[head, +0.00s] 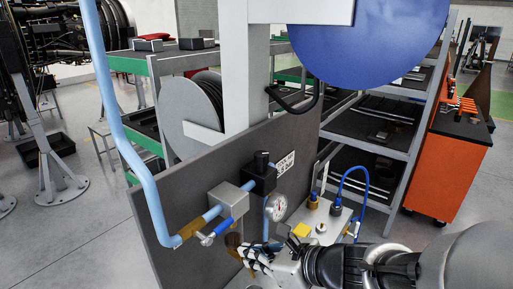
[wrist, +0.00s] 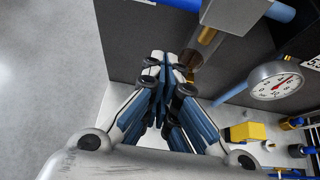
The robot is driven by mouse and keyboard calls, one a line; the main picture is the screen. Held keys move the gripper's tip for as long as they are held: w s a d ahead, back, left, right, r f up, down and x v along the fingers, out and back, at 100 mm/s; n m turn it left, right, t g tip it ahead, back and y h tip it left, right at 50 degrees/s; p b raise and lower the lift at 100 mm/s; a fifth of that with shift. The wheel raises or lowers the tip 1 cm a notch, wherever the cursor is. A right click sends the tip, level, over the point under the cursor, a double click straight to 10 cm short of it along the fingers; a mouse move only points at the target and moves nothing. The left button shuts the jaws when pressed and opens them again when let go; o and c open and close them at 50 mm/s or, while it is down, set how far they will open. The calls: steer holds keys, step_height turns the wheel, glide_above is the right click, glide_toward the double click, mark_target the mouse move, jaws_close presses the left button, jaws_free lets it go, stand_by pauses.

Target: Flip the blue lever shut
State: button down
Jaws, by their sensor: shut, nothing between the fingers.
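The blue lever (head: 222,228) is a short blue handle with a pale end, on the pipe fitting at the grey valve block (head: 229,201) on the dark panel. It slants down to the left, away from the panel. My gripper (head: 246,252) is below and right of the lever in the head view, apart from it. Its fingers are shut and empty. In the wrist view the closed fingertips (wrist: 165,60) point toward the dark panel, near a brass fitting (wrist: 192,68). I cannot pick out the lever for certain in the wrist view.
A yellow block (head: 302,230) stands on the base plate. Open floor lies left.

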mark_target(223, 226)
steer(key=w+a, duration=0.1)
steer(key=w+a+r, duration=0.1)
steer(key=w+a, duration=0.1)
steer(key=shift+a+r, duration=0.3)
steer(key=shift+a, duration=0.05)
stand_by(0.3)
